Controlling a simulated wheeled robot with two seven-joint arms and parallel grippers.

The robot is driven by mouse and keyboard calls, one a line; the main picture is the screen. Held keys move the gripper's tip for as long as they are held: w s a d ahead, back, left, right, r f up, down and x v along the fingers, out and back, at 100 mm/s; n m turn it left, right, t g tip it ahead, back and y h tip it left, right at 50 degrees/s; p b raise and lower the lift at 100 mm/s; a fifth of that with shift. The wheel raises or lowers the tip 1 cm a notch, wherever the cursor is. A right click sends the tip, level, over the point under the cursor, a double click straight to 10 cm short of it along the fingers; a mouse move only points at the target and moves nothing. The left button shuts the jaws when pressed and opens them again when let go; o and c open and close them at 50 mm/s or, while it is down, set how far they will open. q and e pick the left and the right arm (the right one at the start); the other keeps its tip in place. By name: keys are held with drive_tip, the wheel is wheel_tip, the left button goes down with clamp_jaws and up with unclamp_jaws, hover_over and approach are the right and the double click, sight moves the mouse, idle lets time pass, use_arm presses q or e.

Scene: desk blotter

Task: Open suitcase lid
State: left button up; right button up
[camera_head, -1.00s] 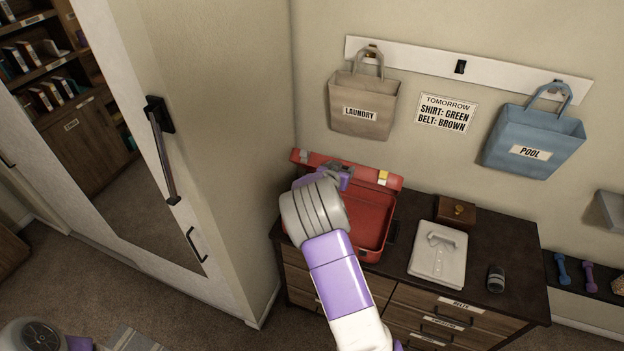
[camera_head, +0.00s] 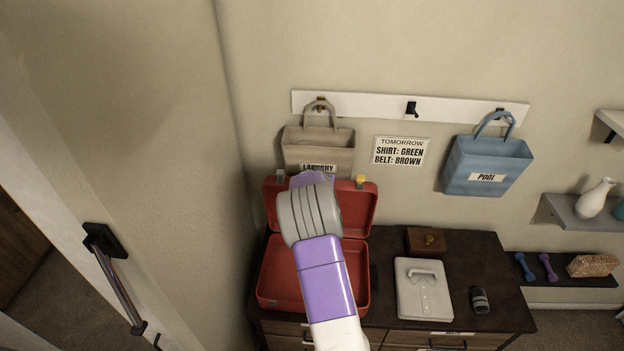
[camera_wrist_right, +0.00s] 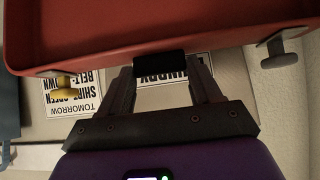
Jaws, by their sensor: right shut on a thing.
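The red suitcase (camera_head: 282,278) lies on the dresser with its lid (camera_head: 358,208) raised steeply against the wall side. The open interior shows below the lid, partly hidden by my right arm. In the wrist view the lid (camera_wrist_right: 150,35) fills the top, with a yellow latch (camera_wrist_right: 64,84) and a grey latch (camera_wrist_right: 280,55) on its edge. My right gripper (camera_wrist_right: 160,72) is shut on the black handle (camera_wrist_right: 160,66) at the lid's free edge. In the head view my wrist hides its fingers. My left gripper is not in view.
A beige laundry bag (camera_head: 318,148) hangs just behind the lid, and a blue pool bag (camera_head: 485,165) hangs right.

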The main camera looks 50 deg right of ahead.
drive_tip(key=shift+d+r, duration=0.1)
drive_tip(key=shift+r, duration=0.05)
drive_tip(key=o, duration=1.5)
drive_tip(key=shift+s, duration=0.15)
drive_tip(key=shift+a, duration=0.2)
drive_tip(key=shift+v, duration=3.7)
